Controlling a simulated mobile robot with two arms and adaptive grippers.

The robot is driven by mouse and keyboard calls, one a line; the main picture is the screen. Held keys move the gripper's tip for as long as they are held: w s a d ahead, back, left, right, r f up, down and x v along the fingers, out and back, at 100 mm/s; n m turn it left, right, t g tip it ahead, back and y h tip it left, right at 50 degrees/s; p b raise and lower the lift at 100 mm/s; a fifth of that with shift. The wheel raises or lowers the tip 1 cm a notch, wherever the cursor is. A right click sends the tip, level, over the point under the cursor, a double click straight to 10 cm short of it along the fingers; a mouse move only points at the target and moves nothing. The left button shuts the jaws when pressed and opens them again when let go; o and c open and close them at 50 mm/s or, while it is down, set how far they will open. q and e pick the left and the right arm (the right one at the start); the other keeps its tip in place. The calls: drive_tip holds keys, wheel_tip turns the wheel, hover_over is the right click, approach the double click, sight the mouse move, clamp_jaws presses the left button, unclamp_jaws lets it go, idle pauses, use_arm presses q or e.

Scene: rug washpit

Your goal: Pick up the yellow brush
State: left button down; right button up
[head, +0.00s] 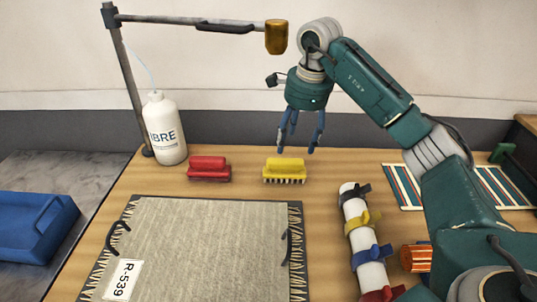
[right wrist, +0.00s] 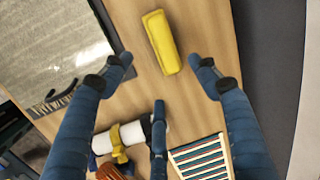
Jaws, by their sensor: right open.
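The yellow brush (head: 284,170) lies bristles down on the wooden table, behind the rug, in the head view. In the right wrist view the yellow brush (right wrist: 161,42) shows from above, beyond and between the spread fingers. My right gripper (head: 300,148) hangs pointing down above the table near the brush. Its blue fingers are open and empty, apart from the brush. It also shows in the right wrist view (right wrist: 164,75). My left gripper is in neither view.
A red brush (head: 208,168) and a white bottle (head: 165,130) stand left of the yellow brush. A grey rug (head: 210,245) lies in front. A white roll with coloured straps (head: 366,240) and a striped mat (head: 404,187) lie to the right. A lamp arm (head: 190,22) reaches overhead.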

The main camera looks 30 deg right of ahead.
hover_over(286, 162)
drive_tip(key=s, duration=0.2)
wheel_tip(286, 162, down, 4)
drive_tip(key=shift+w+d+f+p, duration=0.1)
drive_tip(key=shift+w+f+p, duration=0.15)
drive_tip(key=shift+f, duration=0.2)
drive_tip(key=shift+w+d+f+p, duration=0.1)
drive_tip(key=shift+w+f+p, duration=0.1)
drive_tip(key=shift+f, duration=0.2)
drive_tip(key=f, duration=0.2)
drive_tip(key=w+f+p, duration=0.1)
drive_tip(key=shift+a+f, duration=0.2)
drive_tip(key=shift+a, duration=0.05)
drive_tip(key=shift+w+f, duration=0.1)
drive_tip(key=shift+f, duration=0.45)
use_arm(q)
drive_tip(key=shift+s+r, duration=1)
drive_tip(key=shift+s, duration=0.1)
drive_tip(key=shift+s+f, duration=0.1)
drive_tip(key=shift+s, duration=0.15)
use_arm(e)
drive_tip(key=c, duration=1.4)
